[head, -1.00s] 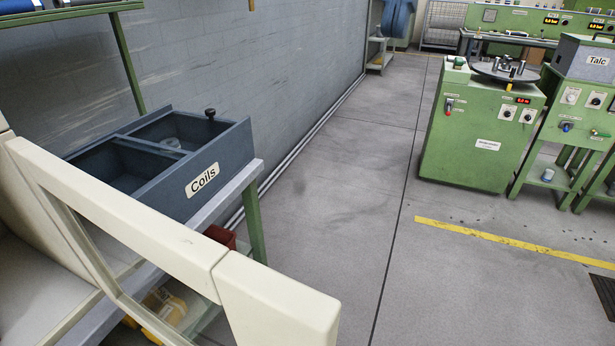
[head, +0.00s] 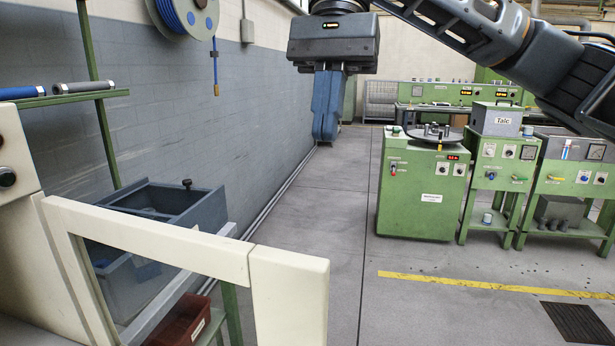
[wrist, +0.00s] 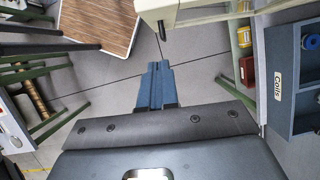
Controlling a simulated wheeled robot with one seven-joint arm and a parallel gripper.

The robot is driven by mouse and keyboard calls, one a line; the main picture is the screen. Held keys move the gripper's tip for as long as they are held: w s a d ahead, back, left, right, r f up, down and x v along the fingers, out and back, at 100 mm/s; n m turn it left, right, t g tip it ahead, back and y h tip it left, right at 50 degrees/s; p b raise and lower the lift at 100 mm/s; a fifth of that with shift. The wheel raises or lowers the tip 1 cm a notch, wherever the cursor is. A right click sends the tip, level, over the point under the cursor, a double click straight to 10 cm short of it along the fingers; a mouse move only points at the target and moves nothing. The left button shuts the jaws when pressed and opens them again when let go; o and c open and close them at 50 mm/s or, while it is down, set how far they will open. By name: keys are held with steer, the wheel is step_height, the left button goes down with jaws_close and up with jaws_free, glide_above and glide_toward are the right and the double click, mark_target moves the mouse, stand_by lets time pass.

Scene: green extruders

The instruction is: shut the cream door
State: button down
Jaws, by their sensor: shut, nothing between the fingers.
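The cream door (head: 165,237) stands open in the head view, a cream frame around a clear pane, reaching out from the cream cabinet (head: 30,245) at the left. Its thick end block (head: 289,285) is nearest the picture's middle. In the wrist view a cream edge of the door (wrist: 185,10) shows at the top, with a black handle (wrist: 162,32) hanging from it. My gripper (head: 325,136) has blue fingers that point down, held together and empty. In the head view it hangs above and beyond the door, apart from it. In the wrist view the fingertips (wrist: 157,66) are below the handle.
A dark blue Coils bin (head: 165,205) sits on a bench behind the door, with a red bin (head: 182,318) lower down. Green machines (head: 420,190) stand at the right. The grey floor between (head: 335,220) is clear. In the wrist view, a wooden top (wrist: 100,22) is upper left.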

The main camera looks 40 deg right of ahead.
steer(key=s+a+f+p, duration=0.2)
steer(key=s+a+f, duration=0.1)
steer(key=a+f, duration=0.3)
steer(key=x, duration=0.2)
steer(key=shift+s+f, duration=0.15)
steer(key=shift+f, duration=0.2)
